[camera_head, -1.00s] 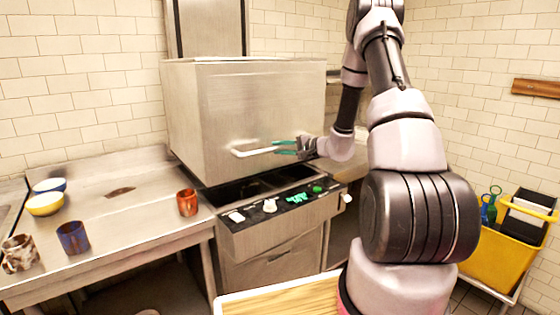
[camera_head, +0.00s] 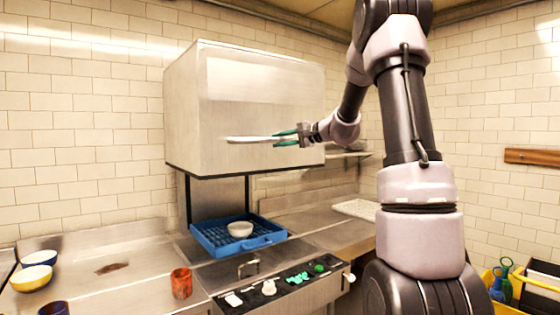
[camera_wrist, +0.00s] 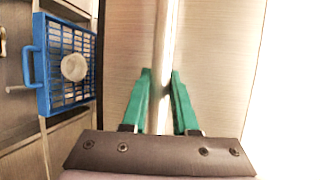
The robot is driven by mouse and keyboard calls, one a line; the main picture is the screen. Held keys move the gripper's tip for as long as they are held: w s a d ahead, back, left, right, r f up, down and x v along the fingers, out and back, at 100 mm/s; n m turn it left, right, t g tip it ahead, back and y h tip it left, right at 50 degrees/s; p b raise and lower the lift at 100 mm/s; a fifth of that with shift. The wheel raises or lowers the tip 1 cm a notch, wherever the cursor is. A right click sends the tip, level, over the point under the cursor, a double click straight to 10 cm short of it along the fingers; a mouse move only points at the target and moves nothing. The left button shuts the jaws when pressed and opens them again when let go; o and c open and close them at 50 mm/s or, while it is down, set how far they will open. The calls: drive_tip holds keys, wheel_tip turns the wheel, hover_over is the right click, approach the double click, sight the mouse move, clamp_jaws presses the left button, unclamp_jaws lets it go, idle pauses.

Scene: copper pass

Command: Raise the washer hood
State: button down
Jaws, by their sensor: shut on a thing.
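The washer hood (camera_head: 245,105) is a large steel box, raised well above the washer's deck on its rear posts. Its white bar handle (camera_head: 250,139) runs across the lower front. My gripper (camera_head: 292,137), with green fingers, is shut on the right part of this handle. In the wrist view the handle (camera_wrist: 165,60) runs between my two green fingers (camera_wrist: 160,90), with the hood's steel front (camera_wrist: 215,60) behind it. Under the hood, a blue rack (camera_head: 213,237) holds a white bowl (camera_head: 240,229); the rack also shows in the wrist view (camera_wrist: 41,75).
The control panel (camera_head: 285,285) with knobs is on the washer's front. An orange cup (camera_head: 181,283), a yellow bowl (camera_head: 31,278) and a blue bowl (camera_head: 39,257) stand on the left counter. A pale rack (camera_head: 357,209) lies on the right counter. A yellow cart (camera_head: 510,297) stands at lower right.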

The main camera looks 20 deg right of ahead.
drive_tip(key=shift+r, duration=1.1)
drive_tip(key=c, duration=0.7)
unclamp_jaws()
drive_tip(key=shift+f, duration=0.1)
drive_tip(key=v, duration=1)
drive_tip(key=shift+s+d, duration=0.25)
